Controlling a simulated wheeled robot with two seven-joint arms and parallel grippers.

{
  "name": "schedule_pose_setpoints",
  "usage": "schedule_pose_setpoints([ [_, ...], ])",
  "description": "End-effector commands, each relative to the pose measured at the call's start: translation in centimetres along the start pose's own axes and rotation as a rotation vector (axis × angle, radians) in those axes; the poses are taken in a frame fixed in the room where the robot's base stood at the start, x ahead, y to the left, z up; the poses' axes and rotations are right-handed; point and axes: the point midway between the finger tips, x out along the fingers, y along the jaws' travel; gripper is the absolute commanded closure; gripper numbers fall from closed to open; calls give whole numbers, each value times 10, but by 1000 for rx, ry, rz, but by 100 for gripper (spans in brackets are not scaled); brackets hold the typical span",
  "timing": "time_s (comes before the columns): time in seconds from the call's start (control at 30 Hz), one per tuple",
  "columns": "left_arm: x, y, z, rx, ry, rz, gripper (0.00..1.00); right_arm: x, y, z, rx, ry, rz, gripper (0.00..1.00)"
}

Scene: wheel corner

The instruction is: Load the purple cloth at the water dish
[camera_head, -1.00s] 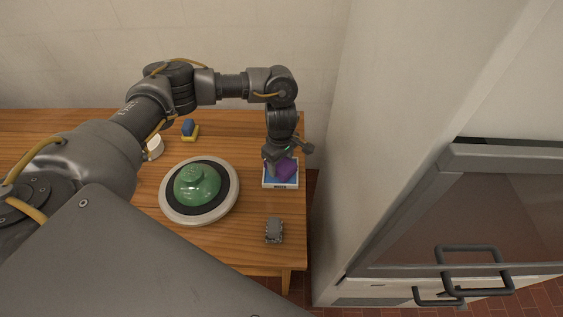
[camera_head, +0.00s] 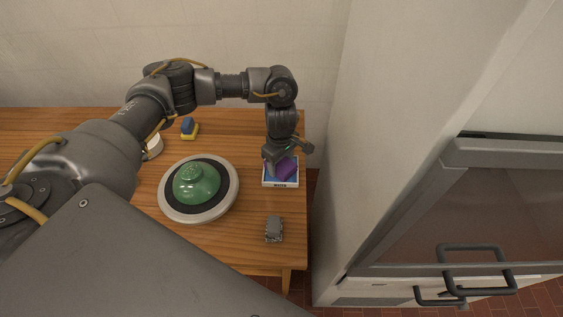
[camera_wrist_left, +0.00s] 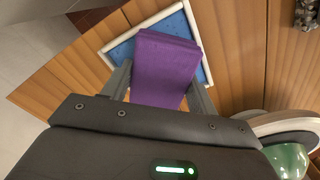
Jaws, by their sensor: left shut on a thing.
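The purple cloth (camera_head: 286,168) is a folded block held between the fingers of my left gripper (camera_head: 279,165). In the left wrist view the purple cloth (camera_wrist_left: 165,66) fills the space between the two fingers of the left gripper (camera_wrist_left: 160,85). The water dish (camera_head: 280,184) is a shallow white-rimmed tray with a blue inside and a dark label on its front edge. The dish (camera_wrist_left: 207,72) lies behind the cloth in the left wrist view. I cannot tell whether the cloth touches the dish. My right gripper is not in view.
A green dome on a round grey-and-black base (camera_head: 199,188) stands left of the dish. A small grey metal block (camera_head: 274,228) lies near the table's (camera_head: 255,250) front right. A blue-and-yellow item (camera_head: 189,128) sits at the back.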

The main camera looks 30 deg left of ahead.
Motion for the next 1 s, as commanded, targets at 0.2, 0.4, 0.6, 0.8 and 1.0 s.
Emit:
schedule_pose_setpoints([
  [0.2,1,0,0,0,0,0,60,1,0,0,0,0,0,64],
  [0.4,1,0,0,0,0,0,60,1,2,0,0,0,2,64],
  [0.6,2,0,0,0,0,0,60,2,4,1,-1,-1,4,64],
  [0.8,2,0,0,0,0,0,60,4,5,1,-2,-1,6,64],
  [1.0,3,0,0,0,0,0,60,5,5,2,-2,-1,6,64],
])
